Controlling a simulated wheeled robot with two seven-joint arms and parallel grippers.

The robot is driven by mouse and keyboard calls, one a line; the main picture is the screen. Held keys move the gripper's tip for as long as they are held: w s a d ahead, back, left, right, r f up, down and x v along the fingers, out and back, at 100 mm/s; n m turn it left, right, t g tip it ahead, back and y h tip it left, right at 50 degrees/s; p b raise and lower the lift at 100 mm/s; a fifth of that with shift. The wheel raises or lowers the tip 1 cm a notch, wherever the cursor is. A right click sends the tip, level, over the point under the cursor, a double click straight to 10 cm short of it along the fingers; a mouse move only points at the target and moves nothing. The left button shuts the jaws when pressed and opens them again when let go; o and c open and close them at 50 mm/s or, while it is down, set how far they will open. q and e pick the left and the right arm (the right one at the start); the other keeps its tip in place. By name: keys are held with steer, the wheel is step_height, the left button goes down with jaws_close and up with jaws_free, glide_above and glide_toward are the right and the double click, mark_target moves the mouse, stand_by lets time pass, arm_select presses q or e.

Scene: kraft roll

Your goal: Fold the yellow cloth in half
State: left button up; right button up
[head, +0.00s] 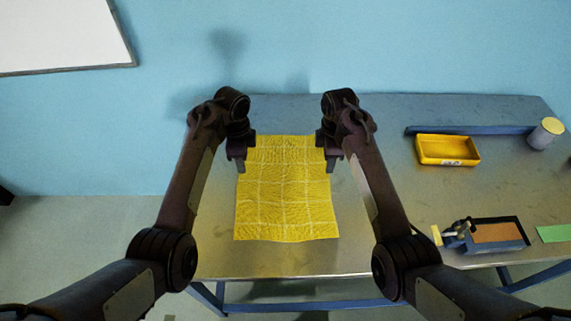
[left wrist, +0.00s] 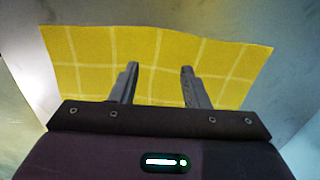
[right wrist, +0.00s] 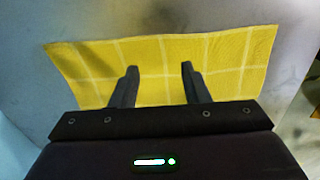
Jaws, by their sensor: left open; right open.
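The yellow cloth (head: 286,190) with pale grid lines lies flat and spread out on the table, slightly wrinkled. My left gripper (head: 238,168) is at the cloth's left edge, towards its far end. My right gripper (head: 332,168) is at the right edge, at about the same depth. Both grippers are open and empty. In the left wrist view the cloth (left wrist: 215,55) shows beyond and between the open fingers (left wrist: 158,70). In the right wrist view the cloth (right wrist: 225,60) lies beyond the open fingers (right wrist: 159,70). I cannot tell whether the fingertips touch it.
A yellow bin (head: 447,151) stands at the right, with a blue strip (head: 480,130) behind it and a can (head: 546,133) beside it. A blue-framed tray (head: 497,234) and a green sheet (head: 553,233) lie near the front right. The table (head: 290,263) in front of the cloth is clear.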

mark_target(246, 180)
arm_select(q)
step_height(246, 180, down, 7)
steer(key=shift+r, duration=0.15)
arm_select(e)
step_height(246, 180, down, 7)
steer(key=shift+r, duration=0.15)
arm_select(q)
steer(key=shift+w+f, duration=0.1)
steer(key=shift+f, duration=0.35)
arm_select(e)
steer(key=shift+w+f, duration=0.1)
steer(key=shift+f, duration=0.35)
arm_select(q)
steer(key=shift+f+b, duration=0.3)
arm_select(e)
steer(key=shift+f, duration=0.3)
arm_select(q)
steer(key=shift+r, duration=0.15)
steer(key=shift+c, duration=0.5)
arm_select(e)
steer(key=shift+r, duration=0.15)
steer(key=shift+c, duration=0.5)
arm_select(q)
jaws_close()
arm_select(e)
jaws_close()
